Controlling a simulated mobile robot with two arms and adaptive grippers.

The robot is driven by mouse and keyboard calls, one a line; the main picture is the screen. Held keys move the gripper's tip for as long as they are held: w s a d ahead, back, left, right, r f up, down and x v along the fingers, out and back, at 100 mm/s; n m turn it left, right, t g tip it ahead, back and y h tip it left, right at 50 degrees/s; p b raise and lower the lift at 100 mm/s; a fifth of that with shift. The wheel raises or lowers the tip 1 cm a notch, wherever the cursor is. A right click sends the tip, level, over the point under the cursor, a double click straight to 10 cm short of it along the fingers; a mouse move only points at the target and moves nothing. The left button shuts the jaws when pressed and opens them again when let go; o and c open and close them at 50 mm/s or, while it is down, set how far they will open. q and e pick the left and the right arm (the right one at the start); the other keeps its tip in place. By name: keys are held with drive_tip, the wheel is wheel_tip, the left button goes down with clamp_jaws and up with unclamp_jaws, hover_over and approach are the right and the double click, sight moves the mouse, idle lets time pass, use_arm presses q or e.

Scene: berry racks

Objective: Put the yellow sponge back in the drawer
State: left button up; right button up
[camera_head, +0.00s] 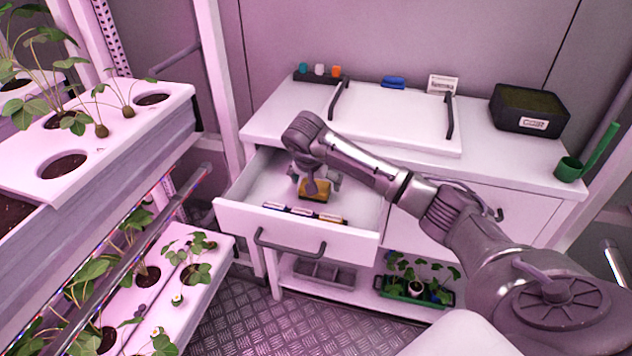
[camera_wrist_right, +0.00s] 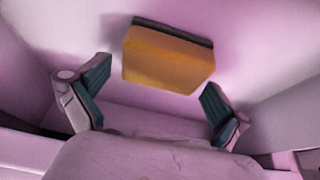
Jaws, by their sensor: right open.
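The yellow sponge (camera_head: 314,191) lies inside the open drawer (camera_head: 300,225) and is partly covered by my right gripper in the head view. In the right wrist view the sponge (camera_wrist_right: 168,60) has a dark layer on its far side and rests on the pale drawer floor. My right gripper (camera_head: 318,185) reaches down into the drawer. In the wrist view its two fingers (camera_wrist_right: 153,95) are spread apart, with the sponge beyond and between them, not gripped. My left gripper does not show.
Several small marker-like items (camera_head: 305,213) lie along the drawer's front. The countertop above holds a white tray (camera_head: 390,115), a black box (camera_head: 528,110), a green scoop (camera_head: 570,168) and a blue item (camera_head: 393,82). A plant rack (camera_head: 110,160) stands at the left.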

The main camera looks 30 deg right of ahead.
sight(311, 204)
drive_tip(key=v, duration=1.2)
drive_tip(key=shift+r, duration=0.2)
